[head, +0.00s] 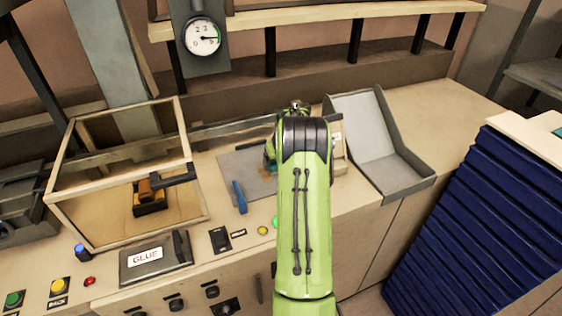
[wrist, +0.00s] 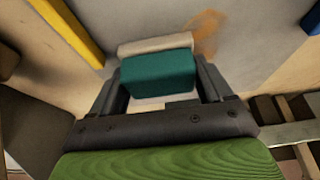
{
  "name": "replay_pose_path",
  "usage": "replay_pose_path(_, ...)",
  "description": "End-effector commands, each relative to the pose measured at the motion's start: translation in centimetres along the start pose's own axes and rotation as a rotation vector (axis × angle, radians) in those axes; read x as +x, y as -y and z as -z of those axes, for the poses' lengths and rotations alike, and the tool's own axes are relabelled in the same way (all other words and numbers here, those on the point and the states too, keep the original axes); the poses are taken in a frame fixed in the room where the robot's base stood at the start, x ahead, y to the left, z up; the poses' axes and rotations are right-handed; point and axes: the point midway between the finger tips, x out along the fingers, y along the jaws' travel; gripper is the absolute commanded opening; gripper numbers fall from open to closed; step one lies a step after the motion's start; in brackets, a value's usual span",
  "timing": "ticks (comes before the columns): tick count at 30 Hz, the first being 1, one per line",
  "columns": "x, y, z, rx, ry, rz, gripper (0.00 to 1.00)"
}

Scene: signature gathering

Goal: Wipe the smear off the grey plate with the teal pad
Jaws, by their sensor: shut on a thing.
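My gripper (wrist: 163,68) is shut on the teal pad (wrist: 158,82), which sits between its two dark fingers in the wrist view. A cream layer shows along the pad's far edge. The grey plate (wrist: 245,60) lies beyond and around the pad. An orange-brown smear (wrist: 208,32) is on the plate, just past the pad's far right corner. I cannot tell whether the pad touches the plate. In the head view my green arm covers the right part of the grey plate (head: 232,167) and most of my gripper.
A glass case (head: 120,170) stands to the left, with a GLUE-labelled box (head: 155,258) in front. A grey open tray (head: 385,170) sits to the right. Buttons line the bench front. A gauge (head: 203,37) hangs above.

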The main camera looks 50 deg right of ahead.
Motion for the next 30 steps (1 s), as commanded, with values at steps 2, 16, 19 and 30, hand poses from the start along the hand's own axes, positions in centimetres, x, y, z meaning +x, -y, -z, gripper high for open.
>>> replay_pose_path(2,0.3,0.9,-0.1,-0.002,0.0,0.001,0.55)
replay_pose_path(16,0.4,4.5,-0.2,-0.003,0.003,0.004,0.55)
replay_pose_path(19,0.3,5.6,-0.2,-0.003,0.003,0.004,0.55)
replay_pose_path(30,0.3,6.7,1.4,-0.001,0.003,0.003,0.55)
